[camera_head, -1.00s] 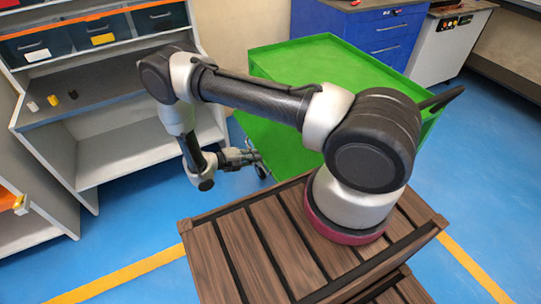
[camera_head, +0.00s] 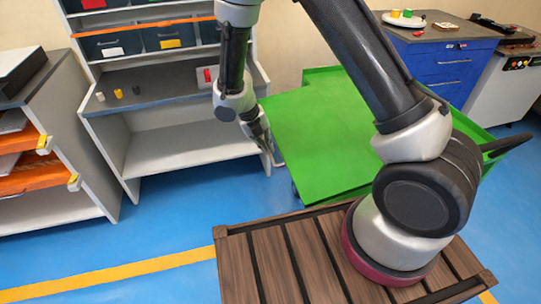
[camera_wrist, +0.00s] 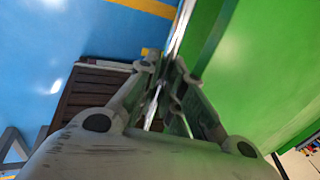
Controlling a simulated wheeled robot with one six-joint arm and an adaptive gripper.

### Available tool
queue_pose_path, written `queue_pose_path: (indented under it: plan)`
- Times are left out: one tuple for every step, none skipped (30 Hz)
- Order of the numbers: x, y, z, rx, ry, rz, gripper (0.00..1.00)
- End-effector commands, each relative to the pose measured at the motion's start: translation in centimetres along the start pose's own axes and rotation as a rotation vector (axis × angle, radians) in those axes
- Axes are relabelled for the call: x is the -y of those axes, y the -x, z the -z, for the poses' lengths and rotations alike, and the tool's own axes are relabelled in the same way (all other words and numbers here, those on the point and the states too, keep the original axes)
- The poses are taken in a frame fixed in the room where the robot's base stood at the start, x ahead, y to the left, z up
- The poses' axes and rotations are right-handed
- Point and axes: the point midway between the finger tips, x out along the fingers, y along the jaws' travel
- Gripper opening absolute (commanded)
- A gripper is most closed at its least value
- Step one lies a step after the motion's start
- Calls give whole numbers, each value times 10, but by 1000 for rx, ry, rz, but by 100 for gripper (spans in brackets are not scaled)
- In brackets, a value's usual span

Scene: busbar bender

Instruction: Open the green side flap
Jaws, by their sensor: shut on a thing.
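The green trolley (camera_head: 330,92) stands behind my wooden-topped base. Its green side flap (camera_head: 310,150) shows as a broad green face on the left, near the trolley's top level; I cannot tell its exact angle. My gripper (camera_head: 268,150) is at the flap's left edge, pointing down. A thin pale metal bar (camera_head: 279,157) shows at the fingertips. In the wrist view my gripper (camera_wrist: 165,85) is shut on this bar (camera_wrist: 182,28), which runs between the fingers beside the green face (camera_wrist: 265,70). The fingers hide part of the bar.
A grey shelf unit (camera_head: 185,150) with drawers stands left of my gripper, quite close. A grey cabinet with orange shelves (camera_head: 40,150) is at far left. A blue cabinet (camera_head: 445,70) stands behind the trolley. Blue floor (camera_head: 190,215) is clear between shelves and base.

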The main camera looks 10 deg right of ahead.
Motion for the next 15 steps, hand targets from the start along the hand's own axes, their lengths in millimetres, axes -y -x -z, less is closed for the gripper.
queue_pose_path:
  plan:
    - [2,9,-1,4,-4,-30,0]
    - [2,13,-2,5,-3,-44,0]
    - [3,17,-1,3,0,-38,0]
    - [4,20,-1,4,0,-38,0]
    - [5,23,-1,4,0,-37,0]
    - [6,27,-1,3,0,-36,0]
    - [7,29,-1,2,0,-35,0]
    - [8,31,-1,2,1,-35,0]
    - [9,33,-1,2,1,-35,0]
    - [10,35,-1,2,1,-35,0]
    - [10,36,-1,2,1,-34,0]
    - [11,38,-1,2,1,-34,0]
    - [11,38,-1,2,1,-33,0]
    - [12,39,-1,1,1,-33,0]
    - [12,40,-1,1,1,-32,0]
